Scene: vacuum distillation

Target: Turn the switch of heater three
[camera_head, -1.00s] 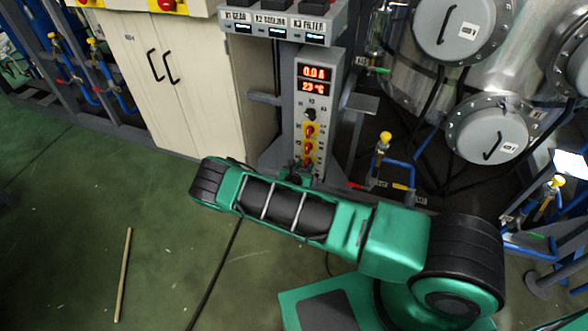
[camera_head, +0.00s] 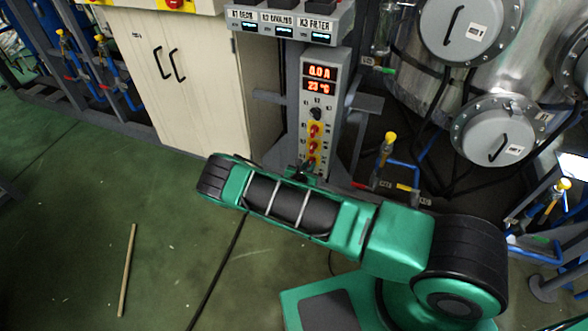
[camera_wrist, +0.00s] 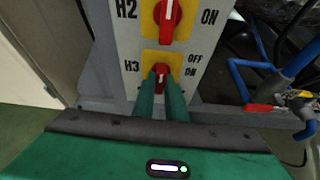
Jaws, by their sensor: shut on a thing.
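The heater three switch (camera_wrist: 161,75) is a red knob on a yellow plate, marked H3 with OFF and ON to its right, in the wrist view. My gripper (camera_wrist: 162,81) has two green fingers, one on each side of this knob, shut on it. The fingers hide part of the knob. The grey control panel (camera_head: 319,100) stands upright in the head view with red readouts. The H3 knob is low on it, and my arm's end reaches that spot.
The H2 knob (camera_wrist: 168,14) is just above the H3 knob. A cream cabinet (camera_head: 180,90) is left of the panel. The green floor at left is open, with a thin stick (camera_head: 127,270) lying on it.

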